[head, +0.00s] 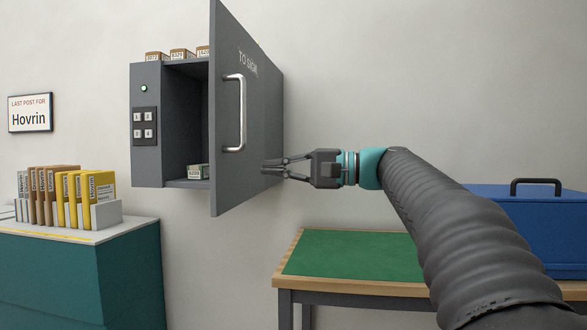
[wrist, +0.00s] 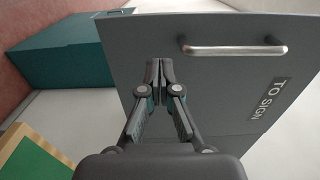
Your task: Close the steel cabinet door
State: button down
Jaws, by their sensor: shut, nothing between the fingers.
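The steel cabinet (head: 147,172) hangs on the wall, grey, with a keypad on its left front panel. Its door (head: 226,110) stands open, swung out toward me, with a silver bar handle (head: 242,112) and the words "TO SIGN". My gripper (head: 268,166) is shut and empty, at the right of the door's outer face, below and right of the handle. In the wrist view the fingertips (wrist: 158,66) lie over the door face (wrist: 215,90), beside the handle (wrist: 235,48). I cannot tell whether they touch the door.
A small box (head: 197,171) lies inside the cabinet, and several boxes (head: 180,54) stand on top. A green-topped table (head: 350,255) and a blue case (head: 540,230) are at lower right.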

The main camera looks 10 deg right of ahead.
aim_at(223, 167)
jog(key=x, duration=0.7)
jog(key=shift+w+a, duration=0.15)
jog(key=shift+a, duration=0.15)
jog(key=shift+a, duration=0.1)
